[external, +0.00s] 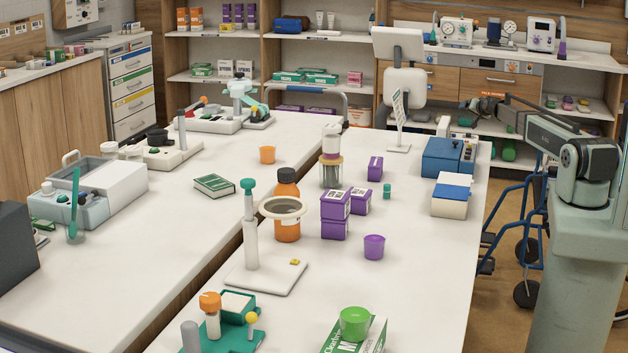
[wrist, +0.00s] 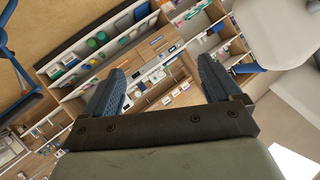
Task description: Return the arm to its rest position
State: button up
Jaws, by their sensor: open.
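My gripper (wrist: 160,70) shows in the wrist view with its two dark ribbed fingers spread apart and nothing between them. Beyond the fingers are tilted, distant shelves and floor. In the external view my arm is at the right edge, raised above its pale green column and reaching left. Its far end is in front of the back counter, clear of the tables. The exact outline of the fingers is hard to make out there.
The white table (external: 330,285) holds purple boxes (external: 335,215), an orange bottle (external: 287,205), a green cup (external: 355,323) and a blue-lidded box (external: 451,195). A white monitor (external: 398,45) stands behind. A blue wheeled frame (external: 515,215) is between table and column.

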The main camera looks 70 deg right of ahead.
jog(key=s+a+f+n+g+y, duration=0.1)
jog(key=s+a+f, duration=0.25)
jog(key=f, duration=0.45)
jog(key=s+a+f+n+g, duration=0.15)
jog(key=s+f, duration=0.25)
jog(key=f, duration=0.5)
jog(key=s+a+f+n+g+y, duration=0.1)
jog(key=s+a+f+n, duration=0.2)
jog(key=f, duration=0.5)
jog(key=s+a+f+n+g+y, duration=0.2)
jog(key=s+a+f+g, duration=0.15)
jog(key=a+f, duration=0.55)
jog(key=s+a+f+n+g+y, duration=0.25)
jog(key=s+a+f, duration=0.25)
jog(key=a+f, duration=0.45)
jog(key=w+a+r+n+g+y, duration=0.1)
jog(key=a+r+n+g+y, duration=0.2)
jog(key=a, duration=1.4)
jog(key=w+a+n+g, duration=0.2)
jog(key=a+n+g, duration=0.15)
jog(key=a, duration=1.35)
jog(key=s+a+f+t+y, duration=0.1)
jog(key=s+a+f, duration=0.1)
jog(key=a, duration=0.8)
jog(key=s+a+f+n+t+y, duration=0.1)
jog(key=a, duration=0.9)
jog(key=shift+s+a+f+t, duration=0.15)
jog(key=shift+s+f+t, duration=0.25)
jog(key=shift+n, duration=0.25)
